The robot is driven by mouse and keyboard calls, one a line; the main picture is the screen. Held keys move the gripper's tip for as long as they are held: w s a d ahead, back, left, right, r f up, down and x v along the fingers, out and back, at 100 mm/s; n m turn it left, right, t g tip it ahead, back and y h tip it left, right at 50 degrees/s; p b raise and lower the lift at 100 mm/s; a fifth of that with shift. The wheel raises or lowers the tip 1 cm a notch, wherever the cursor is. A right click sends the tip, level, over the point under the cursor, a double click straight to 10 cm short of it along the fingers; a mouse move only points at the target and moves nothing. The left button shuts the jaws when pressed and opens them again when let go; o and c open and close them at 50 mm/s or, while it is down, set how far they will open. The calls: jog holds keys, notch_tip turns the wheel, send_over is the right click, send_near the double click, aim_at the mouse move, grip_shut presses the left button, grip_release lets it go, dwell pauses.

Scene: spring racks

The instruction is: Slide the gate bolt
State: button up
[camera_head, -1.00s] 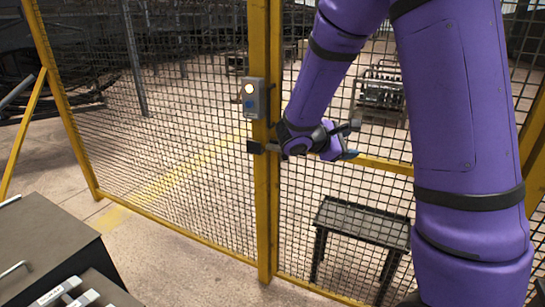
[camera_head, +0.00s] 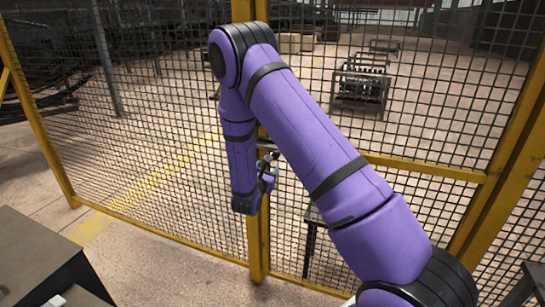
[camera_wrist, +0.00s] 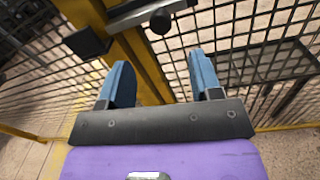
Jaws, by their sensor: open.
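The gate bolt (camera_wrist: 150,14) is a grey metal bar with a dark round knob (camera_wrist: 160,22), at the top of the wrist view. It lies across the yellow gate posts (camera_wrist: 142,65), with a dark block (camera_wrist: 88,42) to its left. My gripper (camera_wrist: 160,62) is open, its two blue fingers apart and empty. The knob lies beyond the fingertips, roughly in line with the gap between them, and looks untouched. In the head view my purple arm hides most of the bolt area.
Yellow-framed mesh fencing (camera_head: 150,130) spans the head view, with a yellow crossbar (camera_head: 425,167) right of the posts. A dark cabinet (camera_head: 40,250) stands at lower left. A metal rack (camera_head: 360,88) stands behind the mesh. A dark bench (camera_wrist: 265,60) shows behind the mesh in the wrist view.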

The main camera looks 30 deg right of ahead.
aim_at(275, 156)
jog(key=x, duration=0.9)
jog(key=shift+w+d, duration=0.2)
jog(key=shift+d, duration=0.15)
